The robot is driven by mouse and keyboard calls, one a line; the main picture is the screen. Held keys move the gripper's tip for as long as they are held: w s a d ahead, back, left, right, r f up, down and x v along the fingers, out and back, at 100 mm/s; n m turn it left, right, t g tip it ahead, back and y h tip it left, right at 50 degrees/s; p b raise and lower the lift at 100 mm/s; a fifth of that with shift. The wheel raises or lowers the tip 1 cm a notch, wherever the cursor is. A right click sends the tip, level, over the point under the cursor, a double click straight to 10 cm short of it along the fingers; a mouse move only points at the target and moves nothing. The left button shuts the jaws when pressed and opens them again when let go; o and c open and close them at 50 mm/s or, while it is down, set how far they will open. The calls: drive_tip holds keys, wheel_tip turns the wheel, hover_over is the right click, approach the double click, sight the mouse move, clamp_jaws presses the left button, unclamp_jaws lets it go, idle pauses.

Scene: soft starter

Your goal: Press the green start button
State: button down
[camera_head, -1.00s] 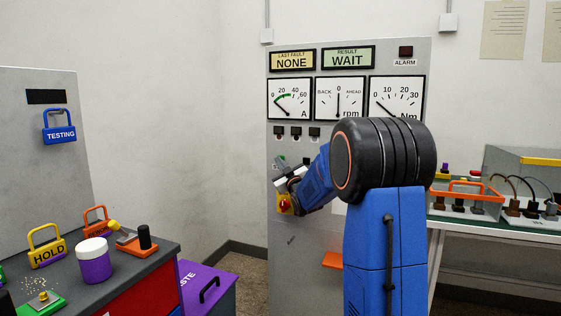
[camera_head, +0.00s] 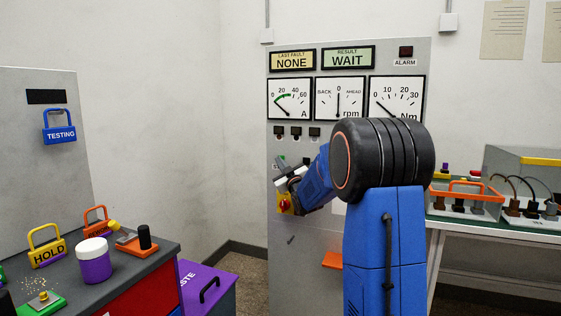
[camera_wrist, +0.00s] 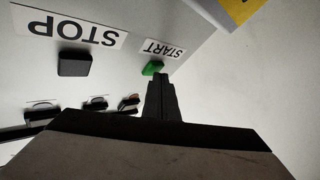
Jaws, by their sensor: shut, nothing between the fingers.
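The green start button (camera_wrist: 152,68) shows in the wrist view beside the START label (camera_wrist: 161,49), which appears upside down. My gripper (camera_wrist: 161,78) is shut and empty. Its tips are right at the button and overlap its lower edge in the picture; I cannot tell whether they touch it. In the head view my gripper (camera_head: 281,173) is at the left part of the grey panel (camera_head: 300,270), above a red and yellow switch (camera_head: 285,204). The button cannot be made out clearly there.
A dark STOP button (camera_wrist: 74,63) sits beside the start button under its STOP label (camera_wrist: 68,29). Several small dark parts lie along the panel in the wrist view. A bench (camera_head: 150,255) with padlocks stands at left. The RESULT display (camera_head: 348,58) reads WAIT.

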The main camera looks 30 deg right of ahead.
drive_tip(key=shift+s+a, duration=0.5)
drive_tip(key=shift+a, duration=0.1)
drive_tip(key=shift+s+a, duration=0.8)
drive_tip(key=shift+a, duration=0.2)
drive_tip(key=shift+s+a, duration=0.75)
drive_tip(key=shift+a, duration=0.2)
drive_tip(key=s+a+f+m+g+y, duration=0.1)
drive_tip(key=s+a+f+g, duration=0.4)
drive_tip(key=s, duration=1.1)
drive_tip(key=s+a+f+m+g+y, duration=0.1)
drive_tip(key=s+a+f+g, duration=0.5)
drive_tip(key=s, duration=1.1)
drive_tip(key=s+a+f+m+g+y, duration=0.1)
drive_tip(key=s+a+f+g, duration=0.4)
drive_tip(key=s+a+f, duration=0.5)
drive_tip(key=s+f, duration=0.2)
drive_tip(key=s, duration=0.5)
drive_tip(key=shift+s+a+f+m, duration=0.15)
drive_tip(key=shift+f+m, duration=0.25)
